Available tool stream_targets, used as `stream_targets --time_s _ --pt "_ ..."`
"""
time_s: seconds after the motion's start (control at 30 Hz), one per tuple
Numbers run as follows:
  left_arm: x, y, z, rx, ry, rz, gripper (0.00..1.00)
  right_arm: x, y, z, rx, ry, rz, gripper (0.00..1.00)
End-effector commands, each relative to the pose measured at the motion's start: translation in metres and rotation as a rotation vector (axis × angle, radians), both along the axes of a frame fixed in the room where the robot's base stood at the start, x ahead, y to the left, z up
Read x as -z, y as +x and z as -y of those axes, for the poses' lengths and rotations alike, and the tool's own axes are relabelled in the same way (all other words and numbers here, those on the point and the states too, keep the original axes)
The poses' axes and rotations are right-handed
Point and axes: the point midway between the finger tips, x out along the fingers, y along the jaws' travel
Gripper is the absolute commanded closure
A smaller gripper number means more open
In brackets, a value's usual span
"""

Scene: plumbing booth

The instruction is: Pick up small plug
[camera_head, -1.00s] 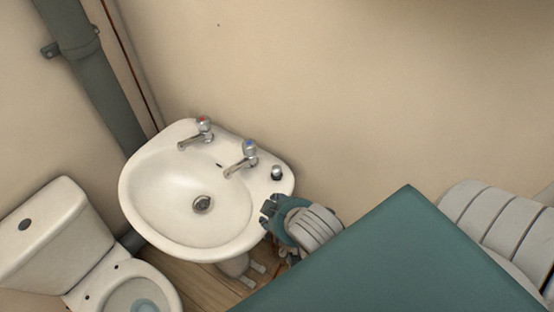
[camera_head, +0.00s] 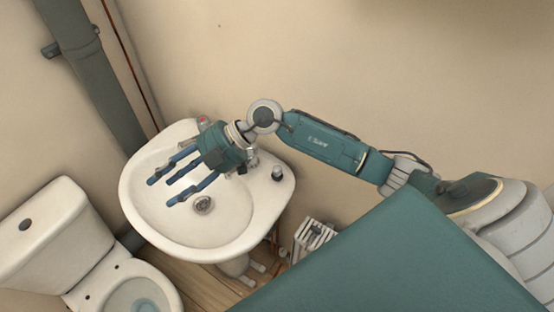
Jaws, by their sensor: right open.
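A small dark and chrome piece, which looks like the small plug (camera_head: 277,173), stands on the right rim of the white washbasin (camera_head: 140,205). My right gripper (camera_head: 161,191) is over the basin bowl with its blue fingers spread and empty, pointing left. It is to the left of the plug and apart from it. The right wrist and hand hide most of the two taps. The drain (camera_head: 203,204) shows in the bowl just below and right of the fingers. My left gripper is not in view.
A white toilet (camera_head: 50,235) stands at the lower left. A thick grey pipe (camera_head: 95,75) runs down the wall corner. A white ribbed object (camera_head: 312,237) is on the floor right of the basin. The wall behind the basin is bare.

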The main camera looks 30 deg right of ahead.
Motion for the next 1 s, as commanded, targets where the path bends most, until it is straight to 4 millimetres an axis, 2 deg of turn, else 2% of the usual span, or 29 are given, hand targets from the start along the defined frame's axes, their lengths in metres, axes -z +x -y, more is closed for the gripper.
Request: stream_targets --time_s 0.03,0.07,0.1,0.17,0.2,0.3,0.4,0.5,0.57,0.83,1.0 --pt "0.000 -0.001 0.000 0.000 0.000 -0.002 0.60 0.025 0.007 0.038 0.021 -0.162 -0.075 0.55" --pt "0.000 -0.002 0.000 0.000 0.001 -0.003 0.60 0.039 0.008 0.061 0.044 -0.252 -0.129 0.55" --pt "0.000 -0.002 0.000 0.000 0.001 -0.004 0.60 0.053 0.010 0.094 0.085 -0.370 -0.195 0.55" --pt "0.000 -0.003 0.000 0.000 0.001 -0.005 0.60 0.067 0.011 0.145 0.166 -0.527 -0.287 0.55" --pt "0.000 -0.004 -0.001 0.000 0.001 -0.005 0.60 0.072 0.011 0.176 0.222 -0.617 -0.341 0.55" --pt "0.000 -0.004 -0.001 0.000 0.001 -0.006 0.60 0.072 0.008 0.237 0.357 -0.783 -0.445 0.55" --pt "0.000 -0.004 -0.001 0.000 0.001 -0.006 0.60 0.067 0.004 0.273 0.448 -0.876 -0.505 0.55" --pt "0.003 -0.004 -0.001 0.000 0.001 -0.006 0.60 0.068 0.001 0.289 0.490 -0.916 -0.533 0.55" --pt "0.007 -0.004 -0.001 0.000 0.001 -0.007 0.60 0.073 0.000 0.292 0.499 -0.924 -0.539 0.55" --pt "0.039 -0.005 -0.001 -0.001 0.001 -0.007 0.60 0.114 0.000 0.291 0.497 -0.923 -0.538 0.55" --pt "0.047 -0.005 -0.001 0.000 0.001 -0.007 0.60 0.124 0.001 0.291 0.496 -0.922 -0.537 0.55"
